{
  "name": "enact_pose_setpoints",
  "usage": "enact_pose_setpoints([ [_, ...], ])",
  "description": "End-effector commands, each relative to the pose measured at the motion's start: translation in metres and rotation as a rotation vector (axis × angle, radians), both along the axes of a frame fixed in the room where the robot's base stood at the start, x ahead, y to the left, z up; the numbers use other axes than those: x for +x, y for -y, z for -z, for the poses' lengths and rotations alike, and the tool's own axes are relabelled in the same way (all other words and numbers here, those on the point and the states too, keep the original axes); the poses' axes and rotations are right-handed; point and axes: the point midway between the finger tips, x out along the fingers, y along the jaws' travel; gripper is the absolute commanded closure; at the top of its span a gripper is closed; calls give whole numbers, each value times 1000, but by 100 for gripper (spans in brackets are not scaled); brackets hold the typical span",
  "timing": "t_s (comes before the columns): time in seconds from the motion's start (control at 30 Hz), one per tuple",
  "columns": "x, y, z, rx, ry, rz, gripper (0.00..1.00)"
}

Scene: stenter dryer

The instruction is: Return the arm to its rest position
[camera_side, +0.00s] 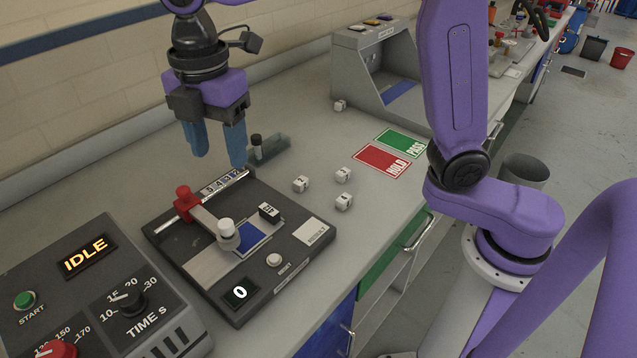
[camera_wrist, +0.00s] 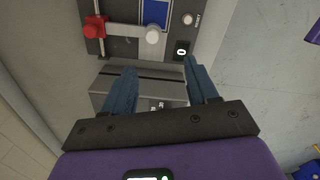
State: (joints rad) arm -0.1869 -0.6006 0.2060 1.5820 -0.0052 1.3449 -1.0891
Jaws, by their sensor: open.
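My gripper (camera_side: 217,148) has two blue fingers pointing down and apart, with nothing between them. In the side view it hangs above the back of the bench, behind the black tester board (camera_side: 296,248). The wrist view shows the same open fingers (camera_wrist: 160,82) with a grey box beyond them and the board (camera_wrist: 118,42) farther off. My purple arm rises at the right of the side view, and part of it is cut off by the top edge.
An IDLE control box (camera_side: 75,290) stands at front left. Several white numbered cubes (camera_side: 301,184) lie on the bench by the red HOLD mat (camera_side: 383,160) and green PASS mat (camera_side: 403,142). A grey booth (camera_side: 375,75) stands behind. A small dark-capped bottle (camera_side: 256,148) is near the fingers.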

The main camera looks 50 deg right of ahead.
Motion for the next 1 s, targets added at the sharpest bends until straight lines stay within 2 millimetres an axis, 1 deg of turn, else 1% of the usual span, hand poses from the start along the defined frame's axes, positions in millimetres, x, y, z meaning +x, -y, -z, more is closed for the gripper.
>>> enact_pose_setpoints([
  [0.03, -7, 9, 2, 1, 0, 29, 42],
  [0.37, -64, 70, 26, 10, 0, 265, 42],
  [0.57, -105, 111, 44, 18, 0, 408, 42],
  [0.9, -179, 185, 78, 27, -5, 648, 42],
  [1.0, -197, 202, 87, 29, -7, 706, 42],
])
